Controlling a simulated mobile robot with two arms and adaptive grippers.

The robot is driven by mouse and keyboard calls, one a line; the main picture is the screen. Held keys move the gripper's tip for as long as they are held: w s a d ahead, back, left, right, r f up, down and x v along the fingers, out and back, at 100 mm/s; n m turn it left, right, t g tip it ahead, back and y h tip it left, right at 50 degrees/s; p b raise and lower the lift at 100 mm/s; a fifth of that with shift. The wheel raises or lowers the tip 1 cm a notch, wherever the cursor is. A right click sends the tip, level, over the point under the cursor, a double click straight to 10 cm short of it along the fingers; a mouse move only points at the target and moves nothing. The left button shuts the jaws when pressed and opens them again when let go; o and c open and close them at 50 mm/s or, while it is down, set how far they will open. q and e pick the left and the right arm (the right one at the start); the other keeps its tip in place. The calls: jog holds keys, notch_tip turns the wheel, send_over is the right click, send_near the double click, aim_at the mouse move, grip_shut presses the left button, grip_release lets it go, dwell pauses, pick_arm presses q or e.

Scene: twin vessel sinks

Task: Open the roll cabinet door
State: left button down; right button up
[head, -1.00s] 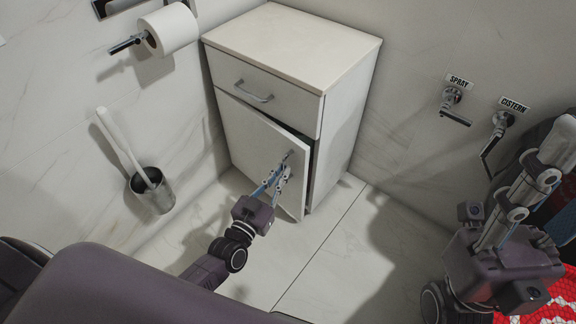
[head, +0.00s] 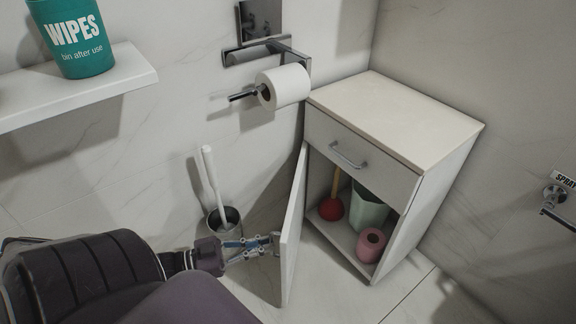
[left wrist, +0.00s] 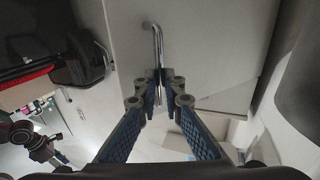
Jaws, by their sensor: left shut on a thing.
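The white cabinet (head: 425,205) stands in the corner, and its door (head: 292,235) is swung wide open to the left, seen nearly edge-on in the head view. The door's outer face (left wrist: 205,35) fills the top of the left wrist view, with its metal bar handle (left wrist: 154,38). My left gripper (head: 268,243) is at the door's outer side, its fingers (left wrist: 160,85) closed on the handle's lower part. The door hides the handle in the head view. My right gripper does not show in the head view.
Inside the cabinet are a red plunger (head: 331,208), a pale green bin (head: 368,210) and a pink roll (head: 370,245). The drawer (head: 360,158) above is shut. A toilet brush holder (head: 224,222) stands left of the door, close to my left arm. A wall shelf (head: 80,88) is upper left.

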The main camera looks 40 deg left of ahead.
pick_arm(q)
jog(key=shift+s+a+r, duration=0.1)
jog(key=shift+a, duration=1.05)
jog(key=shift+s+a+r, duration=0.1)
jog(key=shift+a, duration=1.05)
jog(key=c, duration=2.4)
grip_release()
jog(key=o, duration=0.4)
jog(key=shift+w+d+f, duration=0.1)
jog(key=shift+d+f, duration=0.05)
jog(key=shift+f, duration=0.05)
jog(key=shift+c, duration=0.2)
jog(key=shift+s, duration=0.2)
